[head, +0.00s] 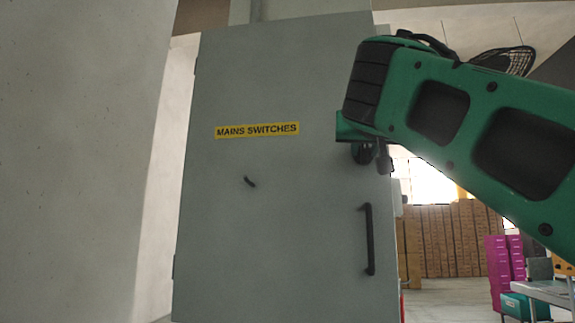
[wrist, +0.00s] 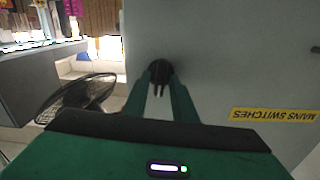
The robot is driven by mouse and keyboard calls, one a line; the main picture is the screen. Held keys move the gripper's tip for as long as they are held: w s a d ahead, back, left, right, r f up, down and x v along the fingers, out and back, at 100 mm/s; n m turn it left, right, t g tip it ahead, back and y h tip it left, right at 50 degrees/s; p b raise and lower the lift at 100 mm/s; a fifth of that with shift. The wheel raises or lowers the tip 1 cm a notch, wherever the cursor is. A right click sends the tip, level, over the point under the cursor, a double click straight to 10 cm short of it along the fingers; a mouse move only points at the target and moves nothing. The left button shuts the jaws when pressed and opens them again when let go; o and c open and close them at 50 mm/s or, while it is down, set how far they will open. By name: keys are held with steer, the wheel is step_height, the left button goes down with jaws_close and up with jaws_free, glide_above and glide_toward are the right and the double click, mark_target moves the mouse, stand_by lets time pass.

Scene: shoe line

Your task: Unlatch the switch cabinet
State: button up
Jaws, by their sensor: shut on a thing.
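The grey switch cabinet (head: 300,215) has its door flush in its frame, with a yellow "MAINS SWITCHES" label (head: 257,130). The label shows upside down in the wrist view (wrist: 270,115). A dark latch knob (head: 362,153) sits near the door's right edge, partly hidden by my arm in the head view. In the wrist view the knob (wrist: 159,70) is between my gripper's two green fingers (wrist: 160,82), which are shut on it. A vertical black handle (head: 368,239) is lower on the door. A small black lever (head: 250,182) sits below the label.
A pale wall or column (head: 75,150) stands close on the left. A black wire-guarded fan (wrist: 78,95) is near my gripper beyond the cabinet's edge. Stacked brown boxes (head: 450,240), magenta drawers (head: 505,262) and a table (head: 550,290) stand at the back right.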

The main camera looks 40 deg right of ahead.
steer(key=m, duration=0.8)
steer(key=shift+f+m, duration=0.1)
steer(key=shift+m, duration=0.2)
steer(key=m, duration=0.4)
steer(key=shift+s+d+f, duration=0.1)
steer(key=shift+f, duration=0.05)
steer(key=shift+f+m, duration=0.15)
steer(key=shift+m, duration=1.95)
steer(key=o, duration=0.7)
steer(key=shift+d, duration=0.1)
steer(key=shift+o, duration=0.2)
steer(key=shift+s, duration=0.1)
